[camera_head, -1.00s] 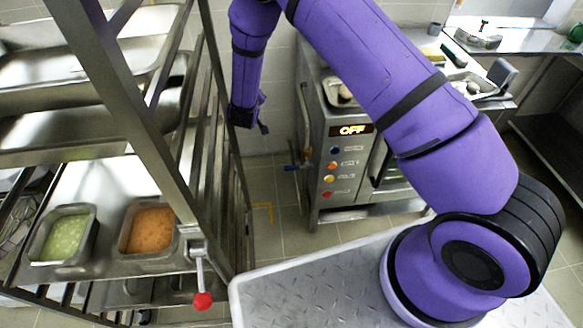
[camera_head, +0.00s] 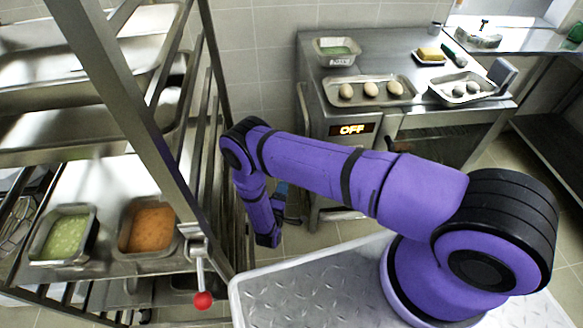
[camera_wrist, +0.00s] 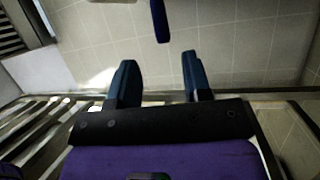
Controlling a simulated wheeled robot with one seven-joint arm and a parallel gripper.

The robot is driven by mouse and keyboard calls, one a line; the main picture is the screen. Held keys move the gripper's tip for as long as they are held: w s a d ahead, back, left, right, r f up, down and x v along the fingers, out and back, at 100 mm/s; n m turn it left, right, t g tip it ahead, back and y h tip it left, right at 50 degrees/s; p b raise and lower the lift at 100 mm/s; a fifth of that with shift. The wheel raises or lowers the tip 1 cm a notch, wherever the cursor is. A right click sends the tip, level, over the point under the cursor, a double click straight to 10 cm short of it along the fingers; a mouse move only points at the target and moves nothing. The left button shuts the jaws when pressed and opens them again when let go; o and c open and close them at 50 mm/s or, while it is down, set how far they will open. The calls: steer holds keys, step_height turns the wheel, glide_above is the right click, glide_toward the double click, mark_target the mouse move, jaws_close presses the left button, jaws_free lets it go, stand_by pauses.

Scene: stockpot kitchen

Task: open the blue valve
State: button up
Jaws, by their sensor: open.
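The blue valve handle (camera_wrist: 159,20) shows in the wrist view as a narrow blue bar at the top of the picture. My gripper (camera_wrist: 160,62) is open, with one dark blue finger on each side. The handle lies beyond the fingertips, roughly in line with the gap between them, and nothing is held. In the head view my gripper (camera_head: 286,203) is low beside the oven unit, partly hidden by my arm. I cannot clearly make out the valve there.
The steel oven unit (camera_head: 310,105) has a lit OFF display (camera_head: 351,130) and a tray of eggs (camera_head: 371,91) on top. A metal rack (camera_head: 150,110) with food pans stands at the left, close to my arm. A red-knobbed lever (camera_head: 203,300) hangs from it.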

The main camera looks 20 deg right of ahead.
steer(key=x, duration=1)
steer(key=shift+d, duration=0.35)
jaws_close()
